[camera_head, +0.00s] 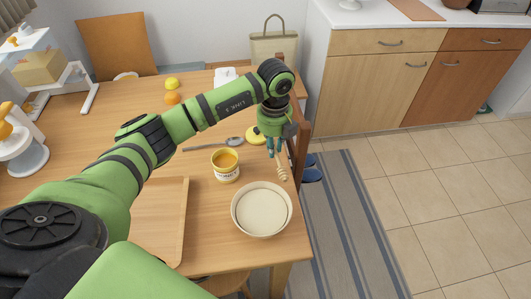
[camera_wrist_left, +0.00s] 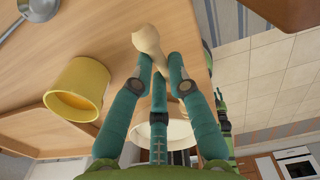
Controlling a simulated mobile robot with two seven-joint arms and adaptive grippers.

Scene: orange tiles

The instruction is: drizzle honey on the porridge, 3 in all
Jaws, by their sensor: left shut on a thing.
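My left gripper (camera_head: 276,150) is shut on a wooden honey dipper (camera_head: 282,174), whose ridged head hangs down near the table's right edge. In the left wrist view my left gripper (camera_wrist_left: 158,75) has teal fingers around the pale wooden dipper (camera_wrist_left: 148,40). An open honey jar (camera_head: 227,176) with orange-yellow honey stands left of the dipper; it is also in the left wrist view (camera_wrist_left: 78,88). A cream bowl of pale porridge (camera_head: 262,210) stands in front of the dipper and shows partly behind the fingers in the left wrist view (camera_wrist_left: 180,130).
A wooden tray (camera_head: 170,225) lies left of the bowl. An orange (camera_head: 172,98) and a lemon (camera_head: 172,83) sit farther back. A chair (camera_head: 303,135) stands against the table's right edge.

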